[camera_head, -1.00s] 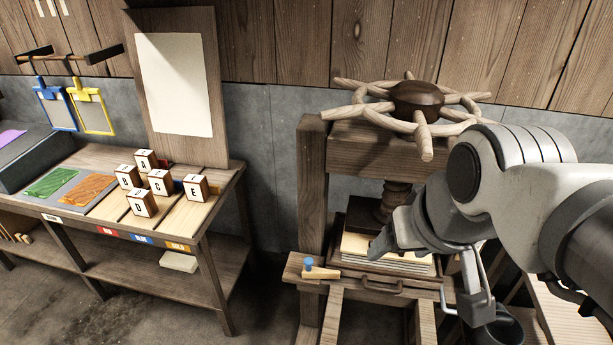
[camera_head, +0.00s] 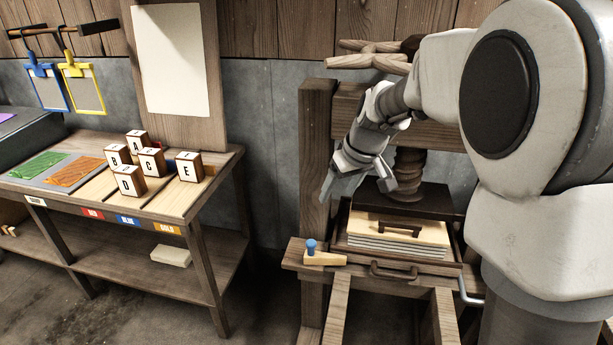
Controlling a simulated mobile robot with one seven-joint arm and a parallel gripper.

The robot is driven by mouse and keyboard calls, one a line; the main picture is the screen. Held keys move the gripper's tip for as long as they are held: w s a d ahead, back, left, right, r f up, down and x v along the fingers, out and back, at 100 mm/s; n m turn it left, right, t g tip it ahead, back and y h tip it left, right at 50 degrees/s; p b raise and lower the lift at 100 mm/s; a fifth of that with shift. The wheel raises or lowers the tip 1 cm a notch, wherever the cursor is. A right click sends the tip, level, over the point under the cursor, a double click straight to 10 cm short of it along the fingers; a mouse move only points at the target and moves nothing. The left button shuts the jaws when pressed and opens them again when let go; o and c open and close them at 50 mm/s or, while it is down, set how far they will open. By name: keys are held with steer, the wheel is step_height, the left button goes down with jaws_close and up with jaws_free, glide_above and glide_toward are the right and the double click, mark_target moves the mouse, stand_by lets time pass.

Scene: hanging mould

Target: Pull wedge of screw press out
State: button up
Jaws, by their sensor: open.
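The wedge (camera_head: 324,258) is a light wooden piece with a blue knob (camera_head: 311,246) on top. It lies on the left end of the screw press's front ledge (camera_head: 291,254). The press has a wooden frame (camera_head: 313,150), a dark screw (camera_head: 408,173) and a spoked wheel (camera_head: 372,55), partly hidden by my arm.
A stack of boards with a handle (camera_head: 398,231) sits under the press plate, behind a dark tray handle (camera_head: 393,272). Left stands a table (camera_head: 205,200) with lettered blocks (camera_head: 188,166) and a white panel (camera_head: 172,60). Floor between table and press is clear.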

steer(key=n+b, duration=0.1)
steer(key=b, duration=0.2)
glide_toward(311, 242)
steer(key=b+x, duration=0.3)
steer(key=x, duration=0.5)
steer(key=shift+w+f, duration=0.1)
steer(key=shift+f, duration=0.15)
steer(key=shift+c, duration=0.2)
jaws_close()
stand_by(0.5)
steer(key=shift+a, duration=0.1)
